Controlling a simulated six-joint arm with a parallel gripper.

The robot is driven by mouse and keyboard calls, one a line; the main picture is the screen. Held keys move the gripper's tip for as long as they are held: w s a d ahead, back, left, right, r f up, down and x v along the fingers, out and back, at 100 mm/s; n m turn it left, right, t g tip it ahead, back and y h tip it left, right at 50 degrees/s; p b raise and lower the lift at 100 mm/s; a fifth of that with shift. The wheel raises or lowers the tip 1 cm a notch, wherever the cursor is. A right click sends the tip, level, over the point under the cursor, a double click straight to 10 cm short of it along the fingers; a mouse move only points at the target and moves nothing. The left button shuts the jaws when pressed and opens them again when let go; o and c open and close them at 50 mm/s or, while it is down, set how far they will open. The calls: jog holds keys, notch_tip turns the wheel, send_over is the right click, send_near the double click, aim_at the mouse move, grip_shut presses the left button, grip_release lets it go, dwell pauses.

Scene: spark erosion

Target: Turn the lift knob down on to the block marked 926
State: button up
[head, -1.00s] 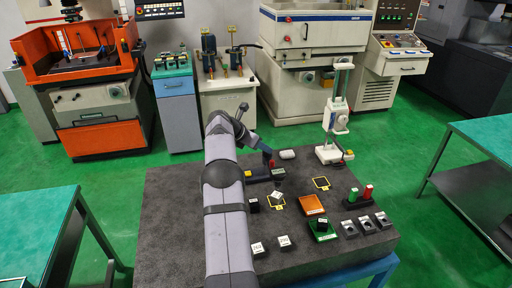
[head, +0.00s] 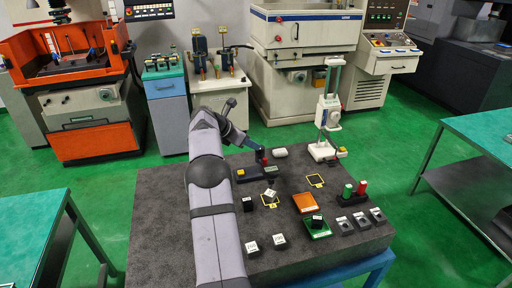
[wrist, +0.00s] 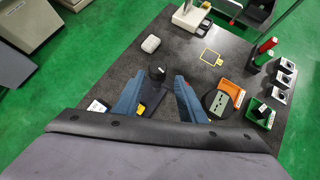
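My gripper (wrist: 160,76) points down over the dark table, its two blue fingers apart. A black knob with a white mark (wrist: 157,72) shows between the fingertips in the wrist view, with a gap on its right side; contact on the left cannot be told. In the head view my gripper (head: 259,155) is at the dark base with a yellow part (head: 240,172), and mostly hides the knob. A white-topped block (head: 270,194) sits turned near a yellow outline. Two more white-labelled blocks (head: 252,246) (head: 279,240) stand at the front. The numbers are too small to read.
A height gauge (head: 328,115) stands at the back right. An orange tray (head: 304,203), a green tray (head: 317,230), red and green cylinders (head: 355,189) and several grey blocks (head: 361,220) fill the right side. A white rounded item (head: 280,152) lies behind. The front right corner is clear.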

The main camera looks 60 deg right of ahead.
notch_tip(320, 180, down, 7)
jog(key=m+g+h+b, duration=0.1)
jog(key=m+h+b, duration=0.7)
jog(key=m, duration=2.6)
jog(key=shift+w+a+r+m+g+h+b, duration=0.2)
jog(key=shift+a+m+g+h+b, duration=0.15)
jog(key=shift+b, duration=3.15)
jog(key=shift+d+r, duration=0.1)
jog(key=shift+d, duration=0.05)
